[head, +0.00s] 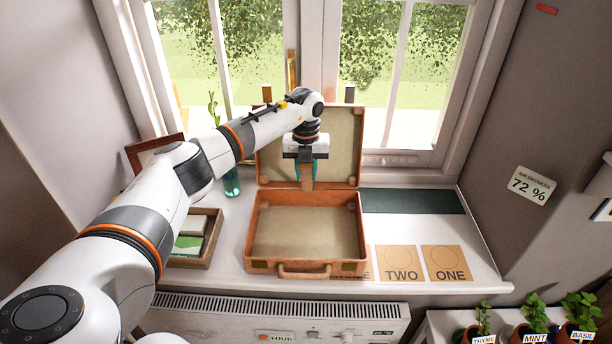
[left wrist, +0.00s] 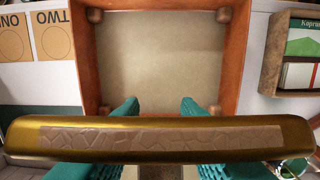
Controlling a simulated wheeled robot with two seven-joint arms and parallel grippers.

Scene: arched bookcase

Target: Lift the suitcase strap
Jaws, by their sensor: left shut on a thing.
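The open brown suitcase (head: 308,268) lies on the white sill, its lid (head: 345,130) standing up at the back. In the left wrist view its orange wall (left wrist: 160,4) frames a beige lining. My left gripper (head: 306,172), with teal fingers, is in front of the lid, shut on the brown suitcase strap (head: 307,178). In the left wrist view the teal fingertips (left wrist: 160,108) show past a gold-edged brown band (left wrist: 160,138) across the foreground, which hides the grip. I cannot tell whether this band is the strap. My right gripper is not in view.
A tray with cards (head: 193,237) and a teal vase (head: 231,182) stand left of the suitcase. Cards marked TWO (head: 401,263) and ONE (head: 447,262) lie right, before a dark green mat (head: 412,201). The window is behind; a radiator (head: 280,307) is below.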

